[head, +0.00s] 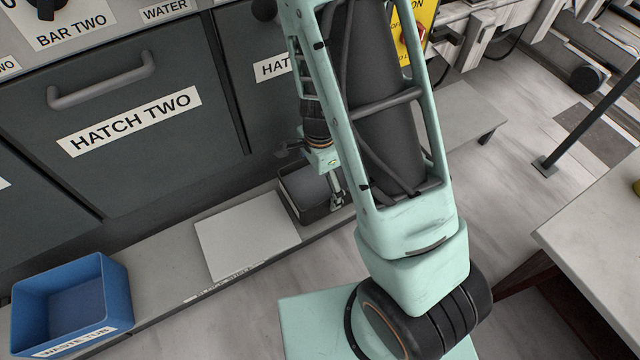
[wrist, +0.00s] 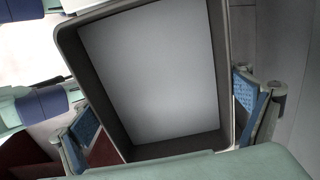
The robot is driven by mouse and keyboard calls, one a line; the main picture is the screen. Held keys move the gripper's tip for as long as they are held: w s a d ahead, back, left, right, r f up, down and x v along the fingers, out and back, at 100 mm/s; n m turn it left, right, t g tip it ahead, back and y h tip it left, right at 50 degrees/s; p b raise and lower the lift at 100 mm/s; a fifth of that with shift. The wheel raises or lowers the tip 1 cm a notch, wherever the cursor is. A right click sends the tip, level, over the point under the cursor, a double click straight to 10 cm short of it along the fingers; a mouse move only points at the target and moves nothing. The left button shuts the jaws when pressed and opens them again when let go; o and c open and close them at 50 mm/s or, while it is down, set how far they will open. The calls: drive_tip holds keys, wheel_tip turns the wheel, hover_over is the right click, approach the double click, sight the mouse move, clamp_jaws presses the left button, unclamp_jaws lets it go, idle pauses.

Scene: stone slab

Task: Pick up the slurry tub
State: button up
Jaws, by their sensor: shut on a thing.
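A dark grey open tub, which I take to be the slurry tub (head: 289,203), is at the low ledge in front of the hatches in the head view. My gripper (head: 335,188) is at its right side there, partly hidden by my arm. In the wrist view the tub (wrist: 96,85) fills the middle, with a plain light grey inside. My gripper's blue-padded fingers (wrist: 165,113) show at its left and right sides, shut on it. No label on the tub is visible. I cannot tell whether its base touches the ledge.
A pale flat plate (head: 246,232) lies on the ledge left of the tub. A blue waste tub (head: 118,290) stands further left. Hatch Two (head: 150,165) is closed behind the ledge. A pale table (head: 590,235) stands at the right, with open floor before it.

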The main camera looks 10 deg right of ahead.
drive_tip(key=shift+f, duration=0.3)
drive_tip(key=o, duration=1.2)
drive_tip(key=shift+c, duration=0.2)
